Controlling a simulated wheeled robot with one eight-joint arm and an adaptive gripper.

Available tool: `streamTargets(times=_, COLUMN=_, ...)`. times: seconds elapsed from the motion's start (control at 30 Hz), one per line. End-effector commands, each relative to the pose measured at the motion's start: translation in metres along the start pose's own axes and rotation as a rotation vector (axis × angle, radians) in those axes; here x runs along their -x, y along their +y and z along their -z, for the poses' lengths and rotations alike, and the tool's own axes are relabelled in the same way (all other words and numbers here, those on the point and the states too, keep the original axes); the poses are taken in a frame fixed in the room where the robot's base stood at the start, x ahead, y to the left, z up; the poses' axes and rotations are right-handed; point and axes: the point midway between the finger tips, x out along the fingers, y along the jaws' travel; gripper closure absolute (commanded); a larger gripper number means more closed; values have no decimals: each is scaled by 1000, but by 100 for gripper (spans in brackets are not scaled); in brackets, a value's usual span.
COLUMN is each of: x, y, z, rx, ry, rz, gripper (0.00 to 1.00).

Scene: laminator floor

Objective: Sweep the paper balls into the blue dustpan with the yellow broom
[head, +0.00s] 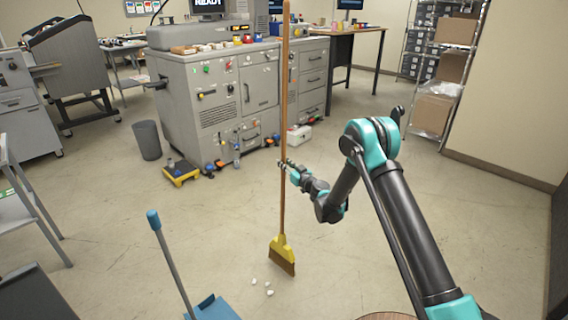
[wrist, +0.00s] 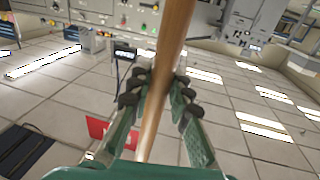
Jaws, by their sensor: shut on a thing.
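The yellow broom (head: 282,247) stands nearly upright with its brown bristles at the floor. My gripper (head: 285,165) is shut on its wooden handle, about midway up. In the wrist view the handle (wrist: 168,70) runs between the fingers of my gripper (wrist: 160,95). Several small white paper balls (head: 268,283) lie on the floor just left of and in front of the bristles. The blue dustpan (head: 212,308) is at the bottom edge, left of the balls, partly cut off. Its grey handle (head: 172,265) with a blue grip rises to the left.
A wire shelf with boxes (head: 432,112) is at the right back. A cart (head: 20,208) is at the left.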

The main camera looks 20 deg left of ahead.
Motion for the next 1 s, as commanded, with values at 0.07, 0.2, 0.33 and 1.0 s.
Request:
streamTargets(times=0.07, x=0, y=-1, z=-2, rx=1, ry=0, rz=0, gripper=100)
streamTargets(times=0.2, x=1, y=-3, z=-6, rx=3, ry=0, rz=-1, gripper=100)
streamTargets(times=0.33, x=2, y=-6, z=-10, rx=6, ry=0, rz=-2, gripper=100)
streamTargets(times=1.0, x=5, y=-16, z=-28, rx=20, ry=-1, rz=-5, gripper=100)
